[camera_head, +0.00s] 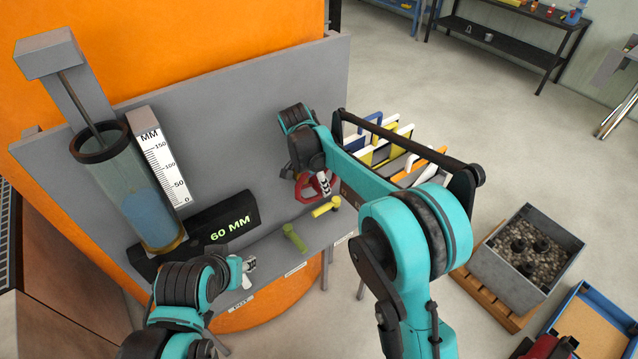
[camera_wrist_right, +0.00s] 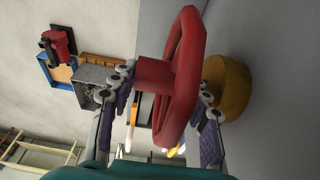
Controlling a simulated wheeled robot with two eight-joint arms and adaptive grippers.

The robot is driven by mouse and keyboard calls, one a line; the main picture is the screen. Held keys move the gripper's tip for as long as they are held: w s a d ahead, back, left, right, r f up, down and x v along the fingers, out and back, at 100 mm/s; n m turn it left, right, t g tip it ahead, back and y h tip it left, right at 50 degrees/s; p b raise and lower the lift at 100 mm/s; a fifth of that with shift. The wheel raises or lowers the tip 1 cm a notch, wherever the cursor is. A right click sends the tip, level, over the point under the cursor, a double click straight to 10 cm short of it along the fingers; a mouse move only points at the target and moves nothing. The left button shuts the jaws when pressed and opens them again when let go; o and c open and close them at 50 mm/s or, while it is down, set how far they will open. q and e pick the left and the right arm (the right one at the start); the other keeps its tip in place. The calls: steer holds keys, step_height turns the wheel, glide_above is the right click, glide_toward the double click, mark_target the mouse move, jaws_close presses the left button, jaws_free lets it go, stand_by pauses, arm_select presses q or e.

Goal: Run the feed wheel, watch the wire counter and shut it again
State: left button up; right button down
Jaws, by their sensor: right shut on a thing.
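The red feed wheel (camera_head: 306,187) is on the grey panel, partly hidden by my right gripper (camera_head: 318,182). In the right wrist view the red wheel (camera_wrist_right: 183,85) stands between the two fingers of my right gripper (camera_wrist_right: 165,88), which is shut on it. A yellow-brown round base (camera_wrist_right: 228,88) is behind the wheel. A black display (camera_head: 225,220) on the panel reads "60 MM" in green. Beside it is a glass cylinder (camera_head: 125,185) with blue water low in it and a white MM scale (camera_head: 160,155). My left gripper (camera_head: 247,270) is near the panel's lower ledge; its fingers are too small to judge.
A green handle (camera_head: 295,238) and a yellow handle (camera_head: 325,207) stick out from the ledge below the wheel. A rack of coloured frames (camera_head: 395,140) is close to the right arm. Open floor lies behind.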

steer(key=shift+s+a+f+t+h+b, duration=0.1)
steer(key=shift+a+t+h+b, duration=0.05)
steer(key=shift+t+h+b, duration=0.6)
steer(key=shift+s+a+f+t+h+b, duration=0.1)
steer(key=shift+t+h+b, duration=0.4)
steer(key=shift+h, duration=0.45)
steer(key=c, duration=0.7)
jaws_free()
steer(key=shift+c, duration=0.2)
steer(key=shift+a+r, duration=0.1)
steer(key=shift+r, duration=0.05)
steer(key=v, duration=1.1)
steer(key=shift+s+a+r, duration=0.2)
steer(key=shift+r, duration=0.1)
